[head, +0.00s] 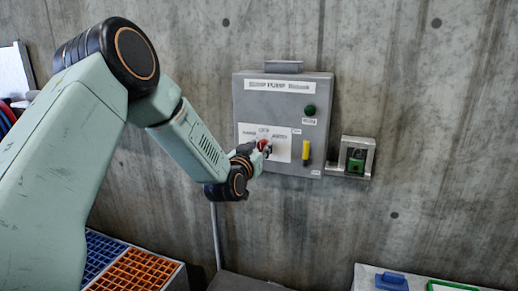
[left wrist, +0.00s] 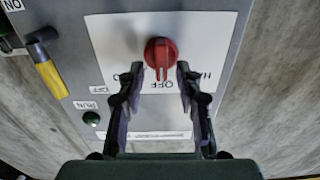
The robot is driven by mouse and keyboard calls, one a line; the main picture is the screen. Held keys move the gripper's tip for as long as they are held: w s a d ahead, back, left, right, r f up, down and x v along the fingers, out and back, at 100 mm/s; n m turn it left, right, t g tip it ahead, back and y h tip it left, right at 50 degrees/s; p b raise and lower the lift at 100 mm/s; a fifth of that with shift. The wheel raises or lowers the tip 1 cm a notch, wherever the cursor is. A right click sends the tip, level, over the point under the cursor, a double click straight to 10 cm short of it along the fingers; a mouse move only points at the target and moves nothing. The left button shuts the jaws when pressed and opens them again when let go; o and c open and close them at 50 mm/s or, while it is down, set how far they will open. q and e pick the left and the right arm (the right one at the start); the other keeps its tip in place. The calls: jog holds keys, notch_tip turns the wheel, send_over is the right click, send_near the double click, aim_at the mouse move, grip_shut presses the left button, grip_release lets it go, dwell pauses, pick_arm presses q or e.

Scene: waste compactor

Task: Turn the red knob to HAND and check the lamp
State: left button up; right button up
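The grey pump panel (head: 240,100) is on the concrete wall. Its red knob (head: 265,145) is partly hidden by my left gripper (head: 258,150) in the head view. In the left wrist view the red knob (left wrist: 161,50) shows clearly, its grip pointing at the OFF label, with HAND to the right in that view. My left gripper (left wrist: 158,74) is open, its fingertips on either side of the knob's grip with gaps visible. The round lamp (head: 310,110) is dark green and looks unlit; it also shows in the left wrist view (left wrist: 91,118). My right gripper is not in view.
A yellow handle (head: 306,150) is on the panel, right of the knob. A small box with a green part (head: 356,162) is on the wall further right. Orange (head: 135,270) and blue (head: 101,252) grids lie low at left. A blue object (head: 391,281) is at bottom right.

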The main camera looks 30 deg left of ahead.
pick_arm(q)
jog(key=shift+w+d, duration=0.1)
jog(key=shift+w, duration=0.05)
jog(key=shift+c, duration=1.4)
jog(key=shift+s+a, duration=0.2)
jog(key=shift+a, duration=0.1)
grip_shut()
jog(key=shift+d, duration=0.2)
jog(key=shift+a, duration=0.15)
jog(key=shift+n, duration=0.3)
jog(key=n+b, duration=0.2)
jog(key=shift+a+n, duration=0.1)
jog(key=shift+n, duration=0.2)
jog(key=n+b, duration=0.3)
jog(key=n, duration=0.2)
jog(key=shift+a+f+n+b, duration=0.1)
jog(key=shift+a+n+b, duration=0.1)
jog(key=shift+n+b, duration=0.15)
jog(key=shift+n, duration=0.25)
